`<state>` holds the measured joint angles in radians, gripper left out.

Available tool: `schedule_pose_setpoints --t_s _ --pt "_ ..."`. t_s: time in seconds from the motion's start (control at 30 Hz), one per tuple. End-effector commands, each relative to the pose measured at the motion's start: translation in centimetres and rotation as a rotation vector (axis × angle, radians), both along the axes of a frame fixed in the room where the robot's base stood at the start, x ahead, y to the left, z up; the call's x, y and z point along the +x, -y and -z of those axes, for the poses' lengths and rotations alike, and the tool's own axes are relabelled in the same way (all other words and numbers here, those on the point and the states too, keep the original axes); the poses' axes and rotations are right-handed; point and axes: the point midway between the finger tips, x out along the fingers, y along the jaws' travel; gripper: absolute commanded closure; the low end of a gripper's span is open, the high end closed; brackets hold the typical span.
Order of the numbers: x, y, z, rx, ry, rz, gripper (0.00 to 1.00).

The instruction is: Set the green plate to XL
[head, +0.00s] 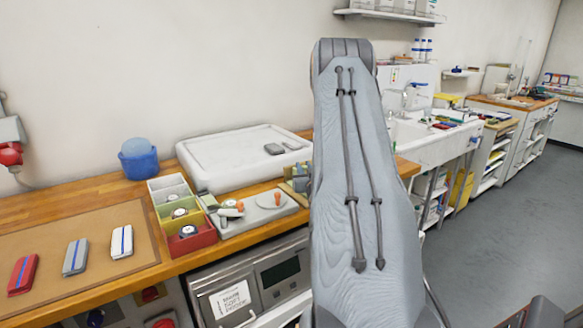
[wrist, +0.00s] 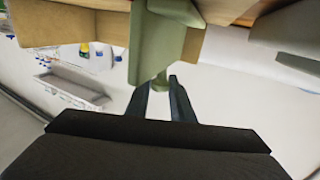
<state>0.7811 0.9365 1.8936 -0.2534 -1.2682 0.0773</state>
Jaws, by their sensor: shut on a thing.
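A green plate (wrist: 155,45) hangs in the upper middle of the wrist view, in front of a wooden part, with a narrow green end pointing down at my fingers. My gripper (wrist: 160,84) is shut on that narrow end, with one dark finger on each side. No size letters are legible on it. In the head view my arm covers the gripper, and the plate cannot be made out with certainty. A small wooden and greenish stand (head: 299,180) shows partly at the arm's left edge.
Wooden counter (head: 180,270) holds a white tray (head: 205,180), a row of coloured bins (head: 195,240), a grey board with orange pegs (head: 258,224), a blue tub (head: 138,165) and a brown mat (head: 90,290) with three striped cases. A sink (head: 410,130) and open floor lie right.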

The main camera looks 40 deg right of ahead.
Motion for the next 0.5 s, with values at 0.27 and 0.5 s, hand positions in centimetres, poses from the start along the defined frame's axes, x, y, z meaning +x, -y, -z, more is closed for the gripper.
schedule_pose_setpoints --t_s 0.27,0.5 --pt "-0.85 0.49 -0.04 -0.001 -0.001 0.019 1.00" --pt "-0.80 0.43 -0.03 0.000 0.000 0.018 0.62"
